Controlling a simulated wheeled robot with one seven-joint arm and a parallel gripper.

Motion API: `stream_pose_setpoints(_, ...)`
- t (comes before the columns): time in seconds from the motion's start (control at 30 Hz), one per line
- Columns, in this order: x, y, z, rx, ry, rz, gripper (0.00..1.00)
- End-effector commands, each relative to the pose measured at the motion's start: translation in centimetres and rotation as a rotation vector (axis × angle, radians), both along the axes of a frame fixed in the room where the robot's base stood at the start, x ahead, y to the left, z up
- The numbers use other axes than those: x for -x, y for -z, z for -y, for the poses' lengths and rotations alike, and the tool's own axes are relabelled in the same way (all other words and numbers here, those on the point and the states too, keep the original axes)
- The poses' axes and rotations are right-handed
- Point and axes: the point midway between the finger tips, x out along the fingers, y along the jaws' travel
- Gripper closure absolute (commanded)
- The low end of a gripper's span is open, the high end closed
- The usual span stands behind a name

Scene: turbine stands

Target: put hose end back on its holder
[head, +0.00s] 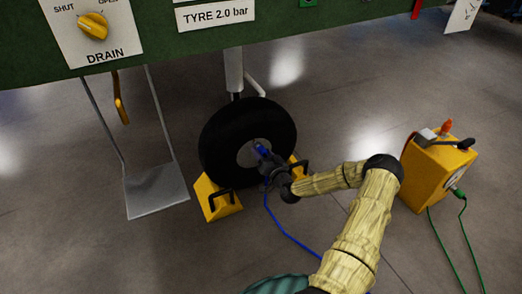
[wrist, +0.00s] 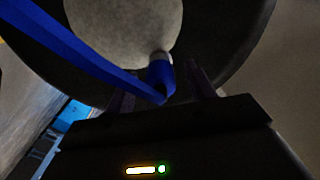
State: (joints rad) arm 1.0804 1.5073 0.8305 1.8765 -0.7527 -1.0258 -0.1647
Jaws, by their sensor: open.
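The blue hose end (head: 262,152) is at the pale hub of the black wheel (head: 222,130). In the wrist view the hose end (wrist: 160,72) has a pale tip against the hub (wrist: 125,30). The blue hose (head: 286,233) hangs from there and runs along the floor. My gripper (head: 268,163) is close to the wheel at the hose end. In the wrist view its two dark fingers (wrist: 163,95) stand open on either side of the blue hose end. I cannot tell whether they touch it. I cannot make out the holder.
Yellow chocks (head: 217,199) stand at the wheel's sides. A yellow unit (head: 438,172) with green cables is on the floor at right. A hanging grey step (head: 156,190) is at left. The green panel (head: 155,25) with a drain knob (head: 93,25) spans the top.

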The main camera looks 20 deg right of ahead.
Motion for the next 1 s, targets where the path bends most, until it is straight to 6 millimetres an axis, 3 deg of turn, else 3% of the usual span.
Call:
stream_pose_setpoints(0.6,-0.01,-0.07,0.00,0.000,0.001,0.002,0.45)
stream_pose_setpoints(0.67,-0.01,-0.06,0.00,0.000,0.001,0.002,0.53)
stream_pose_setpoints(0.9,0.00,-0.05,-0.01,-0.001,0.001,0.001,1.00)
stream_pose_setpoints(1.0,-0.01,-0.06,-0.01,0.000,0.001,0.002,1.00)
